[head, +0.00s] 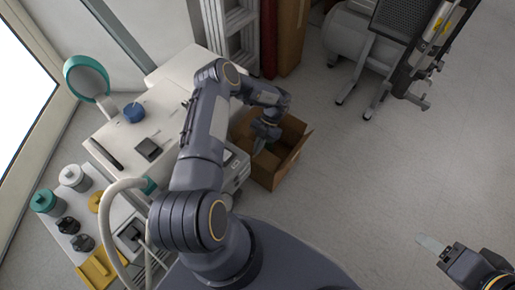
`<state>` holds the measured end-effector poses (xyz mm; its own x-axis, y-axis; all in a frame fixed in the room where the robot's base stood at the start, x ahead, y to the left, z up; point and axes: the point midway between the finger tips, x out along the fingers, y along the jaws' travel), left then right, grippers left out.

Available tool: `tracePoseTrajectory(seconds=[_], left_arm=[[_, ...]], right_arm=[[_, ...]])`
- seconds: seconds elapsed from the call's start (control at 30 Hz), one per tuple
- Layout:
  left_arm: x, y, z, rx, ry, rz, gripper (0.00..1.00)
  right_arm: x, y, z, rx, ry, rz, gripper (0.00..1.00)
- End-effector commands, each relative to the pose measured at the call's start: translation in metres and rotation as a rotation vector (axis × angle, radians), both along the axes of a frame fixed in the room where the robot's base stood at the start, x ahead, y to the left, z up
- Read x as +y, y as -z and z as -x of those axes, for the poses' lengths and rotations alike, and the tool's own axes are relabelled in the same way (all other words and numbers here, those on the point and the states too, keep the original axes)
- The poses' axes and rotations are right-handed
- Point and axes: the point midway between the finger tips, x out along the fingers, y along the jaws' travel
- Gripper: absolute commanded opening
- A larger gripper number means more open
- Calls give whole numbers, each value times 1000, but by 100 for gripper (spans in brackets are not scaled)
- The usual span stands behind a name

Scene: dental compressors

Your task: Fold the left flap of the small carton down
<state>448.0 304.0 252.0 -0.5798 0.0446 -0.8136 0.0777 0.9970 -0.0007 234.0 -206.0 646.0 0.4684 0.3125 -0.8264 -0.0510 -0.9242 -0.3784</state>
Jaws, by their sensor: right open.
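The small carton (268,178) is brown cardboard and stands on the floor beside the white cabinet. Its top is at least partly open, and I see into part of its inside. My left gripper (262,143) points down at the carton's upper left side, over or touching the edge there. The left flap is mostly hidden by my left arm and gripper, so I cannot tell its angle. The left fingers are too small and dark to read. My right gripper (444,252) is open at the lower right, over bare floor, far from the carton.
A white cabinet (165,100) with a blue round item (134,112) stands left of the carton. A side surface with several jars (74,177) is at lower left. A ladder (232,30) and grey equipment (350,42) stand behind. The floor to the right is clear.

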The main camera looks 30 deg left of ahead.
Motion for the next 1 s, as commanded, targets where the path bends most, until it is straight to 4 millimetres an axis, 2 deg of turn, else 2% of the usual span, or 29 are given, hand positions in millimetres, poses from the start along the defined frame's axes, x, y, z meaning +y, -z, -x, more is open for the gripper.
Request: tracePoseTrajectory(seconds=[0.33, 0.5, 0.8, 1.0], left_arm=[[1, 0, -2, -6, 0, -2, 0], [1, 0, -2, -4, 0, -1, 25], [0, -2, -2, -2, 0, -1, 25], [-1, -25, -17, -5, 0, -1, 25]], right_arm=[[0, 0, 0, 0, 0, 0, 62], [0, 0, 0, 0, 0, 0, 62], [0, -1, 0, 0, 0, 0, 62], [0, -10, 0, 0, 0, 0, 62]])
